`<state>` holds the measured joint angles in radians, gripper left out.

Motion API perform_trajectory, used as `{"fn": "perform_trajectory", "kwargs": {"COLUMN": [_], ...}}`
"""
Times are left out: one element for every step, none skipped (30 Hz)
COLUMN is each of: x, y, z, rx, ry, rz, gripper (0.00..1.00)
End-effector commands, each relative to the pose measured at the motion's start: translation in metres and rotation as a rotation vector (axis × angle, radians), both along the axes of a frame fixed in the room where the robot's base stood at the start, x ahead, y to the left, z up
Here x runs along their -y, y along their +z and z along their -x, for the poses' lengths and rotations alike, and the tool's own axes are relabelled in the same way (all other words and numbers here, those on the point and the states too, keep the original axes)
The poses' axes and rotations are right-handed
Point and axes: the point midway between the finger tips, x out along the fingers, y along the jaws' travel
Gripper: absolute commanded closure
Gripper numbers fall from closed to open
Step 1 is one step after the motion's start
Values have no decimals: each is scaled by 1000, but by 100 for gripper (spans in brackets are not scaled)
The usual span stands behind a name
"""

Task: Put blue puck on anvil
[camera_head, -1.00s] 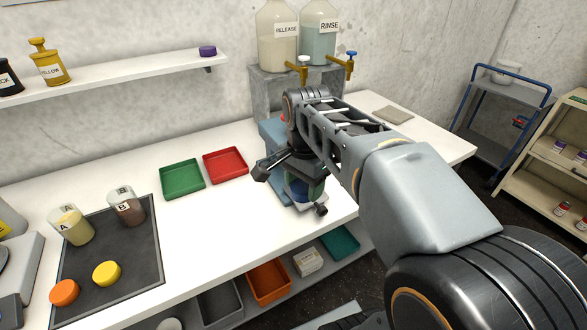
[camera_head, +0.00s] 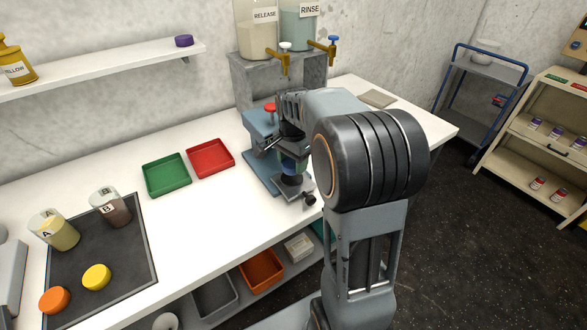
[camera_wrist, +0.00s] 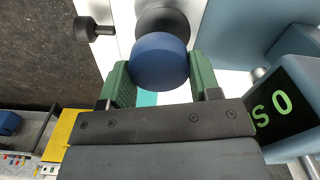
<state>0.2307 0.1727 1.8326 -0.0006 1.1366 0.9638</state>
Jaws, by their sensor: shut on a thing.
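The blue puck (camera_wrist: 160,62) is between the green fingers of my gripper (camera_wrist: 161,76) in the wrist view, and the gripper is shut on it. Just beyond the puck is a dark round part (camera_wrist: 164,20), probably the anvil; the puck overlaps it, and I cannot tell whether they touch. In the head view my gripper (camera_head: 293,166) is at the front of the blue press (camera_head: 257,160) on the bench. The puck is small and mostly hidden there by the gripper. A grey base (camera_head: 294,187) shows below the gripper.
A green tray (camera_head: 166,175) and a red tray (camera_head: 210,158) lie left of the press. Orange (camera_head: 54,299) and yellow (camera_head: 97,276) pucks and two jars sit on the dark mat (camera_head: 130,262). Release and rinse bottles stand behind the press on a grey stand (camera_head: 320,76).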

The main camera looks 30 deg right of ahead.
Motion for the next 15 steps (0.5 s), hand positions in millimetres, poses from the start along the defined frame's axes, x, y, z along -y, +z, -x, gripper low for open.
{"fn": "perform_trajectory", "kwargs": {"x": [1,1,2,2,3,3,3,3,3,3,3,3,3,3,3], "y": [-1,-2,-4,-6,-9,-14,-18,-23,-28,-32,-34,-37,-38,-38,-37], "z": [-1,-2,-3,-4,-6,-5,-5,-5,-5,-5,-5,-5,-5,-5,-5], "rx": [0,0,0,-1,-1,-3,-3,-4,-4,-3,-2,-2,-1,0,0], "ry": [0,0,-1,-1,-1,0,-1,-1,-1,-1,-1,-1,-1,-1,-1], "rz": [0,0,0,-1,-1,-1,-1,-1,-1,-1,0,0,-1,0,0], "gripper": [67,67,67,67,67,67,67,67,67,67,67,67,67,67,67]}}
